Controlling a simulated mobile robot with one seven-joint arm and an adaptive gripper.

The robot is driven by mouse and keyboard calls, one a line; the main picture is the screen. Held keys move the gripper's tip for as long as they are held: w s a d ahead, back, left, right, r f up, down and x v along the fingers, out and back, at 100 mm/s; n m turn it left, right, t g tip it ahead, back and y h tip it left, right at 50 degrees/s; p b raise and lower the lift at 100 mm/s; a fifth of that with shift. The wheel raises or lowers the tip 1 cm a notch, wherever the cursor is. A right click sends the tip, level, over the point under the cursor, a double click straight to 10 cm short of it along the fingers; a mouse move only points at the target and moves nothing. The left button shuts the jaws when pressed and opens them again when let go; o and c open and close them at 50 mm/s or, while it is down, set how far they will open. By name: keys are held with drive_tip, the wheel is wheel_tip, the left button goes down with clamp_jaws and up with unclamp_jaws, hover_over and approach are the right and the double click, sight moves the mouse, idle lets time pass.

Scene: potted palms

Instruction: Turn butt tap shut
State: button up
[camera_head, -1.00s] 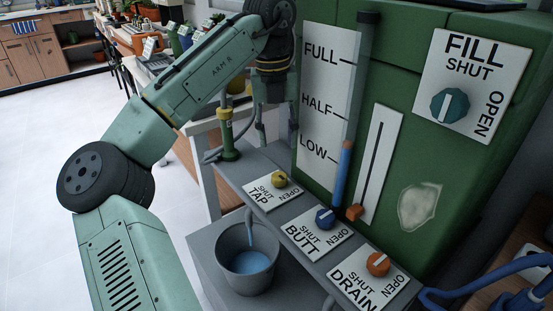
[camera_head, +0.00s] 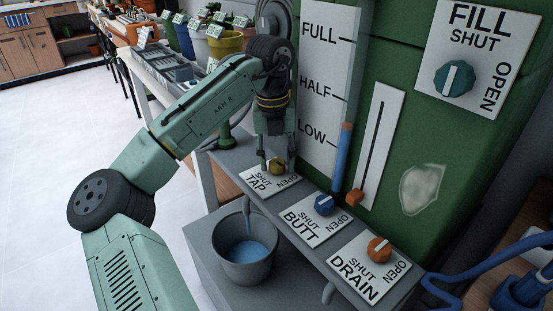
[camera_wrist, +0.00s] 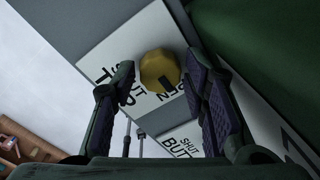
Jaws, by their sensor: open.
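The blue BUTT knob (camera_head: 323,205) sits on its white label plate (camera_head: 310,229), between the TAP and DRAIN plates; I cannot tell its exact setting. My gripper (camera_head: 277,163) is open and points down at the yellow TAP knob (camera_head: 278,167), one plate farther back than BUTT. In the wrist view the yellow knob (camera_wrist: 158,72) shows between the spread fingers (camera_wrist: 160,65), its dark mark on the side near the word OPEN. Contact cannot be told. Part of the BUTT plate (camera_wrist: 180,143) shows below it, without its knob.
The orange DRAIN knob (camera_head: 379,249) is nearer than BUTT. The teal FILL knob (camera_head: 453,78) is high on the green tank (camera_head: 400,60). A bucket (camera_head: 217,250) holding water stands below the shelf, under a spout (camera_head: 247,206). A blue hose (camera_head: 470,272) lies at right.

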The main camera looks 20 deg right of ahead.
drive_tip(key=c, duration=0.9)
